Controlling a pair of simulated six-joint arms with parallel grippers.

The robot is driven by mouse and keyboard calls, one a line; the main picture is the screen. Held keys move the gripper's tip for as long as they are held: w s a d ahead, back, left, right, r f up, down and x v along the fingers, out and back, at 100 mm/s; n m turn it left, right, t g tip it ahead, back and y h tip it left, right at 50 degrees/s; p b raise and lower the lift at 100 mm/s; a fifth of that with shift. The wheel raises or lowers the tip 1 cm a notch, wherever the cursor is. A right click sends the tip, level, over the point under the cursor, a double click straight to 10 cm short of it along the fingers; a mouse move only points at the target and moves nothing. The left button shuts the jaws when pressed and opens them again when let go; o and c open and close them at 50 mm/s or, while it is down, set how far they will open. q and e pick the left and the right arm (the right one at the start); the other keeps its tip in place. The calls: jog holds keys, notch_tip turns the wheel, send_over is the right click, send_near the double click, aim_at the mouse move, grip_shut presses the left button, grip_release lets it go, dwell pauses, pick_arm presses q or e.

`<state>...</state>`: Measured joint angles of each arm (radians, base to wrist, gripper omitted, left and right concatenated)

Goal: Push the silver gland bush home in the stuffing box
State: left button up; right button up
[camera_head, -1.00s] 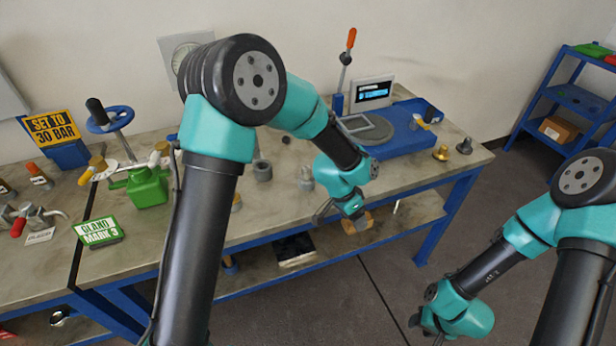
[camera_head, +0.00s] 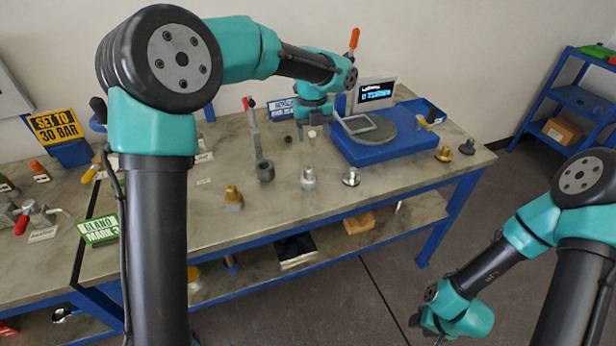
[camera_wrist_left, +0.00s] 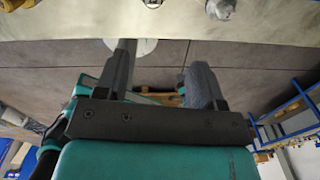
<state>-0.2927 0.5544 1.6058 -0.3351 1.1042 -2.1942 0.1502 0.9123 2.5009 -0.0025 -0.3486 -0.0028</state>
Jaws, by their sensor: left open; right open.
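A silver bush (camera_head: 309,172) stands upright on a short grey cylindrical body (camera_head: 308,185) near the front middle of the bench. I cannot tell how deep it sits. Another silver flanged piece (camera_head: 351,177) stands just to its right; a silver piece also shows at the top edge of the left wrist view (camera_wrist_left: 221,8). My left gripper (camera_head: 313,120) points down over the bench behind these pieces. In the left wrist view its fingers (camera_wrist_left: 160,85) are apart with nothing between them. My right gripper (camera_head: 433,325) is open, low at the right, off the bench.
A brass bush (camera_head: 233,193) on a grey body and an open grey cylinder (camera_head: 265,170) stand to the left. A blue stand (camera_head: 375,148) with a round grey plate is behind right. Two brass-coloured pieces (camera_head: 443,154) stand near the right edge. A green sign (camera_head: 97,229) stands left.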

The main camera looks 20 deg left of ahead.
pick_arm(q)
jog(key=shift+w+a+r+m, duration=0.15)
jog(key=shift+a+r+m, duration=0.55)
jog(key=shift+r, duration=0.1)
send_near(309, 168)
jog(key=f, duration=0.5)
jog(key=shift+s+d+f, duration=0.1)
jog(key=shift+s, duration=0.1)
jog(key=shift+f, duration=0.6)
jog(key=shift+w+f, duration=0.15)
jog(key=shift+f, duration=1.15)
jog(key=shift+w+f, duration=0.15)
jog(key=shift+f, duration=1.15)
